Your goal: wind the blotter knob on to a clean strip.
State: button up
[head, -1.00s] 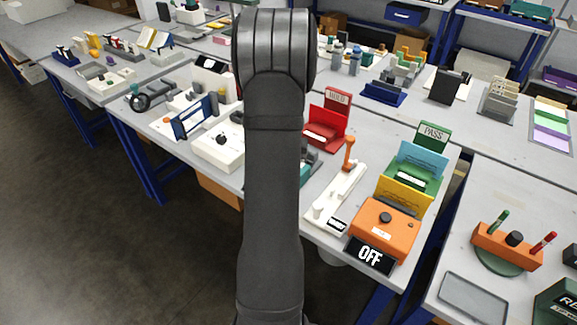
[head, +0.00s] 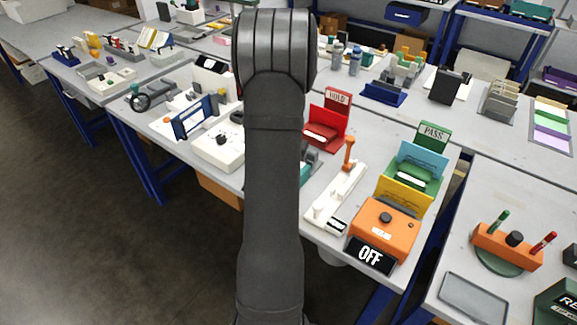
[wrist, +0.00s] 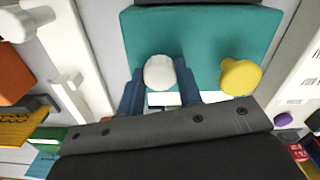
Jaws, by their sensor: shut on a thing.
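In the wrist view a teal unit (wrist: 205,35) carries a white round knob (wrist: 158,72) and a yellow knob (wrist: 240,76) to its right. My gripper (wrist: 160,88) has its two blue fingers on either side of the white knob and is shut on it. The yellow knob stands apart from the fingers. Small white patches show just below the knobs, partly hidden by my gripper's body. No label tells which knob belongs to the blotter. In the head view only a teal edge (head: 306,174) shows beside my arm, which hides the rest and my gripper.
Right of my arm stand a white slide unit with an orange lever (head: 348,155), an orange box (head: 383,230) with an OFF sign (head: 370,255), a red HOLD holder (head: 327,135) and a PASS rack (head: 432,137). A white box with a dark knob (head: 221,138) stands left.

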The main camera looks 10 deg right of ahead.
jog(key=o, duration=1)
jog(key=shift+r, duration=0.1)
notch_tip(320, 180, up, 17)
jog(key=shift+r, duration=0.15)
notch_tip(320, 180, down, 18)
jog(key=shift+r, duration=0.25)
jog(key=shift+r, duration=0.15)
